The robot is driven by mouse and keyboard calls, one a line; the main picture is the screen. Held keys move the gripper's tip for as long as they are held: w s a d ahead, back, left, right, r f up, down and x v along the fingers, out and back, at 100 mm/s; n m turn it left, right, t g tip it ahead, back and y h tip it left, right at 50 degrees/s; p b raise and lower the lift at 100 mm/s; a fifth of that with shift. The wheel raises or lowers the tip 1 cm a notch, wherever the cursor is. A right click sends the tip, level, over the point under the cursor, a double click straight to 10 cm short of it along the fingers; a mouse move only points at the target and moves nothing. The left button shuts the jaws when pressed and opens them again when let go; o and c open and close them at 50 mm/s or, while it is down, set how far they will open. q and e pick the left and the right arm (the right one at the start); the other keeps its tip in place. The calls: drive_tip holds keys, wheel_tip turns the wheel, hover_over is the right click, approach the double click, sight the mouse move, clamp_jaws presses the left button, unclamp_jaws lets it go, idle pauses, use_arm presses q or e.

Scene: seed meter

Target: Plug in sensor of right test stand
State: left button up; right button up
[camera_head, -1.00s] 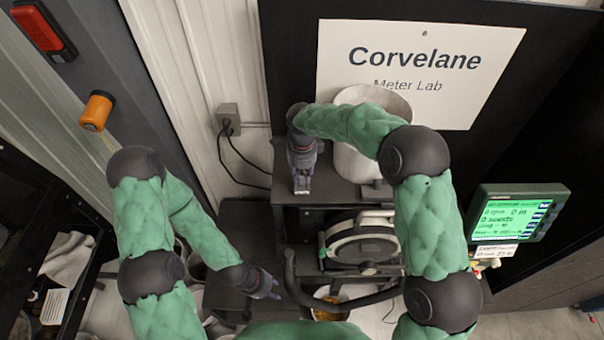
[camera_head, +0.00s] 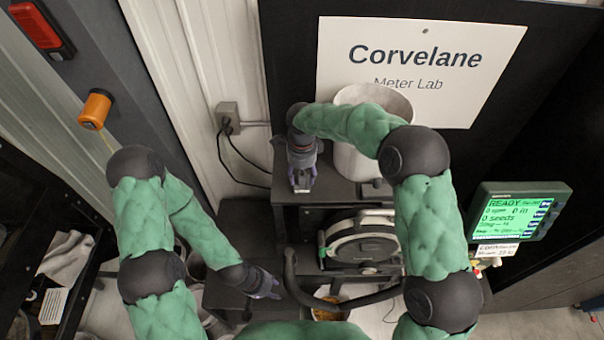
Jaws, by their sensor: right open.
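The test stand (camera_head: 325,185) is a dark frame in the middle, with a round seed meter (camera_head: 362,243) on it and a white hopper (camera_head: 352,166) above. My right gripper (camera_head: 302,187) is open over the stand's upper shelf, left of the hopper. A monitor (camera_head: 517,212) at the right shows a green screen with "READY". I cannot make out the sensor plug or its socket; my right arm hides part of the stand.
A wall outlet (camera_head: 228,115) with black cables is left of the stand. A thick black hose (camera_head: 345,303) curves in front of the meter. An orange handle (camera_head: 95,109) hangs at the left, beside a dark shelf with a cloth (camera_head: 66,256).

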wheel_tip(320, 180, up, 12)
idle(0.5)
drive_tip(key=shift+f, duration=0.1)
idle(0.4)
